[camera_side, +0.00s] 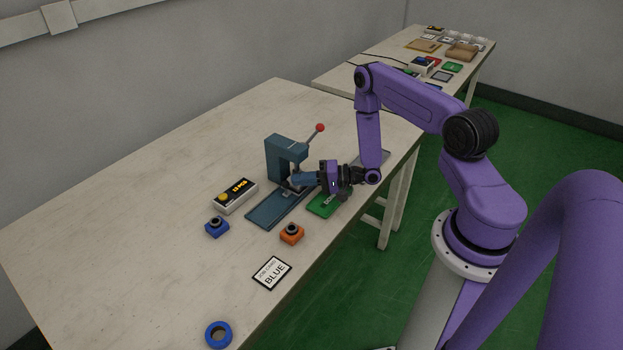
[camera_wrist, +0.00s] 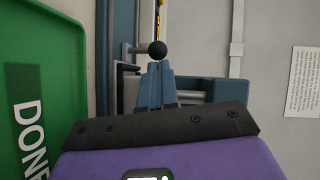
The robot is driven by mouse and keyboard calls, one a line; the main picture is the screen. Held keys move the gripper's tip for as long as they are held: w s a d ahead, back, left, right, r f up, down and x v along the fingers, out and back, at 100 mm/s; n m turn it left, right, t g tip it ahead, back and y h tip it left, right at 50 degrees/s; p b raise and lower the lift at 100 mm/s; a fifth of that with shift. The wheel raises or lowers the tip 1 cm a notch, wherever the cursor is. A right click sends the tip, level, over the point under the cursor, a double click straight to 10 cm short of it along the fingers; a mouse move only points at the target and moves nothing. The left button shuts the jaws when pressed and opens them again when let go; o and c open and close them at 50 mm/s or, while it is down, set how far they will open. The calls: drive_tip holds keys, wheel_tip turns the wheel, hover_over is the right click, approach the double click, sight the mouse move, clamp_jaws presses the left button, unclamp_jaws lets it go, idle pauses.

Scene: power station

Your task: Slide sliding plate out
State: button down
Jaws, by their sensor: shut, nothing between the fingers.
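A blue-grey press (camera_side: 280,150) stands on the table, with a long flat base (camera_side: 265,212) running toward the lower left and a lever ending in a red ball (camera_side: 320,127). My gripper (camera_side: 296,179) points left at the press opening, its blue fingers shut and empty. In the wrist view the closed fingertips (camera_wrist: 158,70) are right by a round black knob (camera_wrist: 157,49); I cannot tell whether they touch it. A grey plate edge (camera_wrist: 129,70) beside the fingers may be the sliding plate. It is mostly hidden by my fingers and the press.
A green tray (camera_side: 318,210) marked DONE (camera_wrist: 28,125) lies close beside the base. The table's left is clear.

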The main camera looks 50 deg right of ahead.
drive_tip(key=shift+a, duration=0.2)
drive_tip(key=a, duration=1.2)
drive_tip(key=v, duration=1)
drive_tip(key=shift+d, duration=0.2)
